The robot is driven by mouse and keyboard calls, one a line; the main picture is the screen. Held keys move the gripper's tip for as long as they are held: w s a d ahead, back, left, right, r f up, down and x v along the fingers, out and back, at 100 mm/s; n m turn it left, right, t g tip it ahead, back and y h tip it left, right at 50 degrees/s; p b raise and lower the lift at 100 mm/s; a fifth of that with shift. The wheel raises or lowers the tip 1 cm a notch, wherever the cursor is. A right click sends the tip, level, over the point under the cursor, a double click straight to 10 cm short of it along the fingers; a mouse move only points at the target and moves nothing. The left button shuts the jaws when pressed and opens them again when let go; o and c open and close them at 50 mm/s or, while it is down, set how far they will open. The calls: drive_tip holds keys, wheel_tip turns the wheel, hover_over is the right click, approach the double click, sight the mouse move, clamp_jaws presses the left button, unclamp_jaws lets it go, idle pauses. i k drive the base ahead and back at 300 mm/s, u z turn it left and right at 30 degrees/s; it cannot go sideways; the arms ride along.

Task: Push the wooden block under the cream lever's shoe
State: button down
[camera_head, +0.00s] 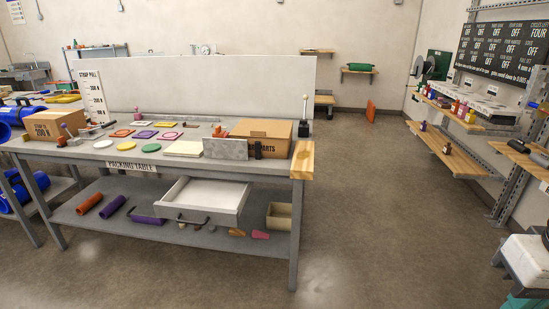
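No separate wooden block can be made out with certainty. A light wooden piece (303,161) sits at the right end of the grey packing table (270,169). Behind it stands a small dark upright thing (304,129) with a thin pale stick on top; I cannot tell whether this is the cream lever. No shoe can be made out. My gripper is not in view.
A cardboard box (262,137), a grey slab (225,148) and several coloured pieces lie on the table. A white drawer (193,194) juts out below its top. Wooden wall shelves (450,152) line the right. The floor (390,215) between is clear.

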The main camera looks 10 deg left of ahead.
sight(302, 167)
drive_tip(key=u, duration=0.3)
drive_tip(key=i, duration=1.45)
drive_tip(key=u, duration=0.25)
